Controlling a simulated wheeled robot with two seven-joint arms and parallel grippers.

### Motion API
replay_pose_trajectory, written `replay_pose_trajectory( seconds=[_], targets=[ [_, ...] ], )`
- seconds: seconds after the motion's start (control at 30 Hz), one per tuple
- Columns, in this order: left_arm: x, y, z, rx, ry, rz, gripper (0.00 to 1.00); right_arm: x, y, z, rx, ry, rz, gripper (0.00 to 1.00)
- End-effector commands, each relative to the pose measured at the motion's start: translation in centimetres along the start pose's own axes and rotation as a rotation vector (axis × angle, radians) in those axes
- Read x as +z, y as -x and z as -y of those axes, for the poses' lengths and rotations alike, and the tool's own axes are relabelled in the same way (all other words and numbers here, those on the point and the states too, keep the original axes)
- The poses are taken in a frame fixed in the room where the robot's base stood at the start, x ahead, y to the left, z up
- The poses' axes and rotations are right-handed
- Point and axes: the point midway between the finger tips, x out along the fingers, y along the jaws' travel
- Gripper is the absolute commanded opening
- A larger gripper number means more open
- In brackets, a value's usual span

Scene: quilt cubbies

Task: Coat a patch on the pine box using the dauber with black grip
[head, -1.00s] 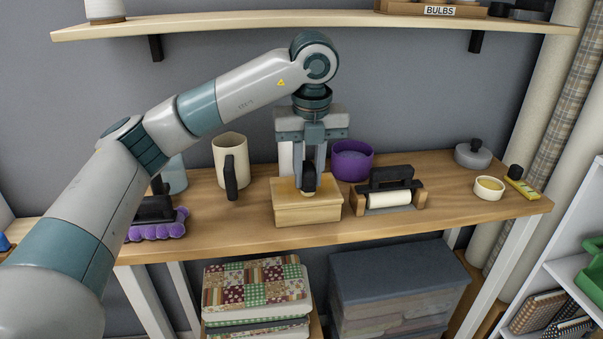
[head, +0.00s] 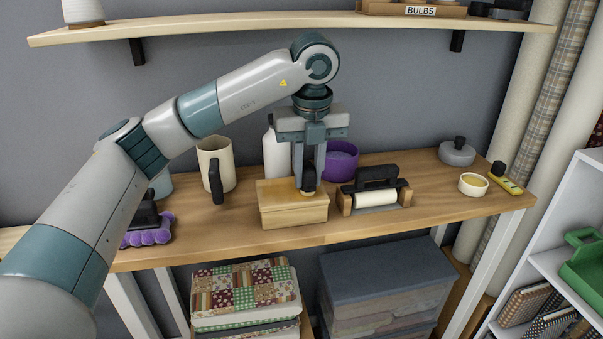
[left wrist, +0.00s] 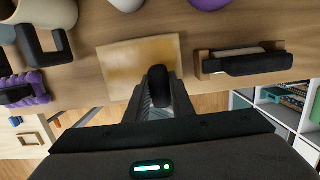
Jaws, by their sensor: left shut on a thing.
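The pine box (head: 292,211), pale wood with a lid, stands on the wooden table and also shows in the left wrist view (left wrist: 128,68). In the wrist view its top has a darker, amber-looking area toward the middle. My left gripper (head: 308,180) points down over the right part of the box top, its fingers shut on the dauber with black grip (head: 308,187). In the wrist view the black grip (left wrist: 158,86) sits between the fingers, over the box's right front edge. The dauber's working end is hidden, so I cannot tell whether it touches the box.
A roller with black handle in a wooden cradle (head: 375,196) stands close right. A beige mug (head: 217,165), white bottle (head: 276,155) and purple bowl (head: 341,163) stand behind. A purple fuzzy pad (head: 148,234) lies left.

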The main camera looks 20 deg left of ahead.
Motion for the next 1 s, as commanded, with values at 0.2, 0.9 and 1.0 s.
replay_pose_trajectory(
  seconds=[0.2, 0.9, 1.0],
  targets=[
    [0.0, 0.0, 0.1, 0.000, 0.000, 0.000, 0.00, 0.1, 0.0, 0.2, -0.003, -0.001, 0.002, 0.31],
    [0.0, -0.1, 2.4, 0.000, 0.000, 0.001, 0.00, 0.0, 0.2, 0.2, -0.003, -0.001, 0.001, 0.31],
    [0.0, -0.1, 2.5, 0.000, 0.000, 0.000, 0.00, 0.0, 0.2, 0.2, -0.003, -0.001, 0.001, 0.31]
  ],
)
